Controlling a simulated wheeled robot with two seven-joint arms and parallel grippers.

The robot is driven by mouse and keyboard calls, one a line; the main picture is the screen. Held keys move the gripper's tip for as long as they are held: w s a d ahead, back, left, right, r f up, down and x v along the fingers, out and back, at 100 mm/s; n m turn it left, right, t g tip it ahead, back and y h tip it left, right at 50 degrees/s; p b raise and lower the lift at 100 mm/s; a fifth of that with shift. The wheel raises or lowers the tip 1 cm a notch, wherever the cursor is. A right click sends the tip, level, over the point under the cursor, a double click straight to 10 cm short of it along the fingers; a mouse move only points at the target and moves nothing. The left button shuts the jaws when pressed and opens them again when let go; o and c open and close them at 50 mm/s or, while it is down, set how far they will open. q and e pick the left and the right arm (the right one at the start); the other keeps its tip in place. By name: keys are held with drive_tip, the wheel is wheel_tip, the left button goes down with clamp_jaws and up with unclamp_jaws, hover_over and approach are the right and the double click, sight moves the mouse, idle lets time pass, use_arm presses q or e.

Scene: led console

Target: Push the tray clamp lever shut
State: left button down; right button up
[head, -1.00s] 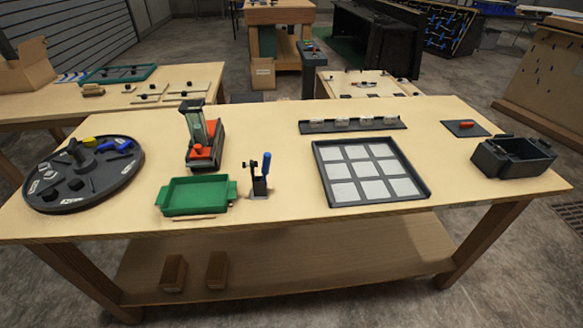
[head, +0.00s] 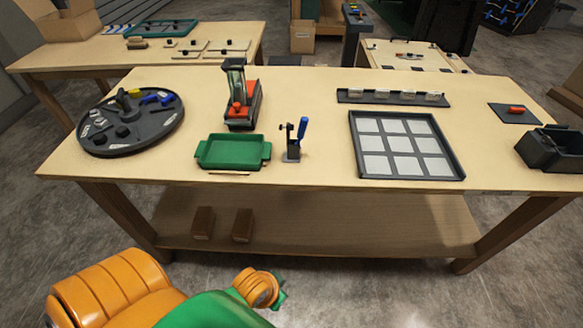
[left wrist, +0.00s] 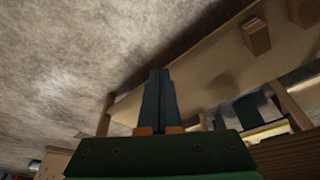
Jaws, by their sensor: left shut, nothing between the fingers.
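The clamp (head: 291,155) stands on the workbench just right of the green tray (head: 233,152), its dark bracket upright. Its blue lever handle (head: 302,128) points up, leaning slightly right. The green tray looks empty. My left arm comes in at the bottom of the head view, low in front of the bench and well apart from the clamp; its fingers are not clear there. In the left wrist view my left gripper (left wrist: 158,85) is shut and empty, over floor and the bench's lower shelf. My right gripper is not in view.
A round dark turntable (head: 130,125) with small parts is at the left. A red-and-black device (head: 240,108) stands behind the tray. A framed panel grid (head: 405,145) lies right of the clamp. Two brown blocks (head: 203,222) sit on the lower shelf. Bench front near the clamp is clear.

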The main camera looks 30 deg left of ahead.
use_arm(q)
drive_tip(key=w+a+r+n+t+h, duration=0.1)
drive_tip(key=w+r+n+t, duration=0.3)
drive_tip(key=w+r, duration=0.45)
drive_tip(key=n+t+y, duration=0.3)
drive_tip(key=n+t, duration=0.7)
drive_tip(key=n, duration=0.4)
approach(302, 132)
drive_tip(key=w+a, duration=0.2)
drive_tip(key=w, duration=0.4)
drive_tip(key=shift+w+a+r+n+p, duration=0.3)
drive_tip(key=shift+w+r+p, duration=0.1)
drive_tip(key=shift+r, duration=0.1)
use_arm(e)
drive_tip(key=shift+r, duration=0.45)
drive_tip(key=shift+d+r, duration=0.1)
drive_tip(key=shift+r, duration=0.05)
